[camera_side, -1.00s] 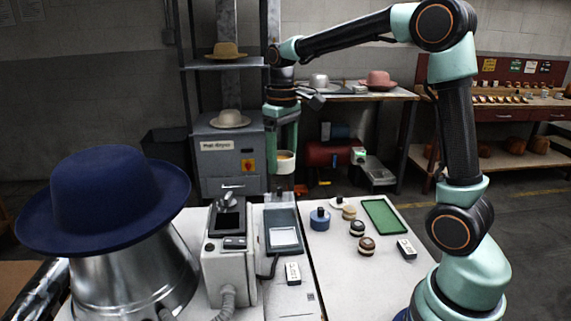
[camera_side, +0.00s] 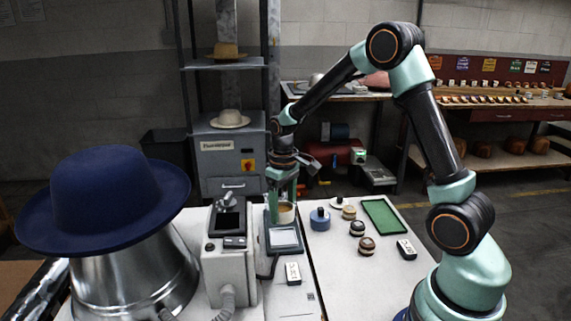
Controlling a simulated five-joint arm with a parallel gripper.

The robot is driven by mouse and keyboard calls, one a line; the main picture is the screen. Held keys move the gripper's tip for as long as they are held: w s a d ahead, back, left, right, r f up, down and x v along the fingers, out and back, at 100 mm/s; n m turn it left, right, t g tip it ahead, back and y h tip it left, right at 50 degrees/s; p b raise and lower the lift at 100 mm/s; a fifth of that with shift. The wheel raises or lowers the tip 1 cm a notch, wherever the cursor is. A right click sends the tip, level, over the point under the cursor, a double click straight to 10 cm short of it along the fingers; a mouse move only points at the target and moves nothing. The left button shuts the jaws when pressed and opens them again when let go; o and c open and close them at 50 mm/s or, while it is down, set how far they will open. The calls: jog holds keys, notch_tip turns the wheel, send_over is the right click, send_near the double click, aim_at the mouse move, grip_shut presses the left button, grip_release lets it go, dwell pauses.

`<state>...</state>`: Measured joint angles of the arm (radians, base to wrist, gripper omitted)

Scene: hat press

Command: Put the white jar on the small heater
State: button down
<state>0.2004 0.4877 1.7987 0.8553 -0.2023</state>
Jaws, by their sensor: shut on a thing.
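The white jar (camera_side: 286,214) is upright between the fingers of my gripper (camera_side: 282,203), which is shut on it. The fingers hide part of its sides, and its upper part looks orange-brown. The small heater (camera_side: 284,239), a flat grey unit with a pale square on its front part, stands on the white table just below and in front of the jar. The jar and gripper cover the heater's rear part. I cannot tell whether the jar touches the heater.
A grey machine (camera_side: 229,255) with a hose stands close left of the heater, beside a large blue hat (camera_side: 105,200) on a metal form. Several small round pots, a blue pot (camera_side: 319,219) and a green tray (camera_side: 384,217) are on the right. A small white remote (camera_side: 293,273) lies in front.

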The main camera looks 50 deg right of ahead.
jog(key=shift+f, duration=2.2)
jog(key=shift+f, duration=0.3)
jog(key=shift+f, duration=0.3)
grip_release()
jog(key=shift+r, duration=0.1)
